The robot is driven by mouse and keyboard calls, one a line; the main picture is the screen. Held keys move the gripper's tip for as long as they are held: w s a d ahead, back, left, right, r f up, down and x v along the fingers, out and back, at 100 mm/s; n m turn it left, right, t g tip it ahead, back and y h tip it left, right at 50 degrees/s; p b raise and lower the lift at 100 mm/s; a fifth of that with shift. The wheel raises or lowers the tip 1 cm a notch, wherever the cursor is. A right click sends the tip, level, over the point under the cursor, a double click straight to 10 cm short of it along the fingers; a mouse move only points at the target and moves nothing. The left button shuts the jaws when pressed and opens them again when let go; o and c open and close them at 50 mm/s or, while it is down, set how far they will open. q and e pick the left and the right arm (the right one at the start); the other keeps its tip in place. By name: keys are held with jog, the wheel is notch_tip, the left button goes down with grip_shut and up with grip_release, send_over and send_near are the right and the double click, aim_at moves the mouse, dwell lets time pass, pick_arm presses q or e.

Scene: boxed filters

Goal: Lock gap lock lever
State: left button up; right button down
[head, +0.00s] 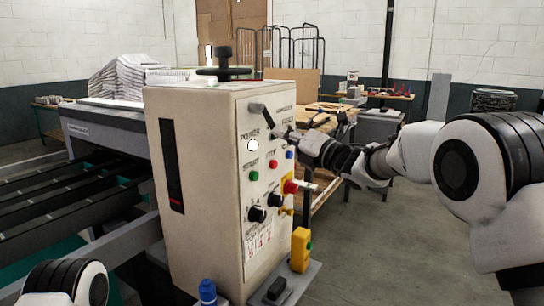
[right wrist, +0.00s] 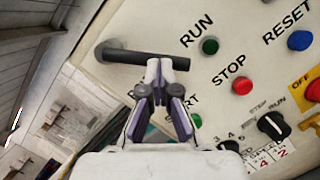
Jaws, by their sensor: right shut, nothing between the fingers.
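A dark grey lever (head: 262,113) is on the upper part of the beige control cabinet's front panel; no readable label names it as the gap lock lever. In the right wrist view the lever (right wrist: 135,57) runs from a round pivot at left to a free end at right. My right gripper (head: 281,130) is shut and empty, with its fingertips (right wrist: 166,64) at the lever's free end. They overlap it in the picture; I cannot tell if they touch. My left gripper is out of view.
The control cabinet (head: 208,190) carries buttons, black knobs (head: 257,213) and a red emergency stop (head: 291,187) below the lever. A black handwheel (head: 224,71) stands on top. A yellow pedal box (head: 300,250) sits at the lower front. Open floor lies to the right.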

jog(key=r+n+y+b, duration=0.1)
jog(key=n+b, duration=0.1)
jog(key=n, duration=0.1)
jog(key=w+d+r+n+g+b, duration=0.1)
jog(key=n+b, duration=0.1)
jog(key=n, duration=0.1)
jog(key=w+r+n+y+b, duration=0.1)
jog(key=n+b, duration=0.1)
jog(key=n, duration=0.1)
jog(key=shift+w+d+g+y+b, duration=0.2)
jog(key=shift+d+g+y+b, duration=0.1)
jog(key=shift+d+b, duration=0.1)
jog(key=shift+w+r, duration=0.1)
jog(key=shift+r, duration=0.3)
dwell(1.2)
jog(key=shift+f, duration=0.15)
dwell(0.6)
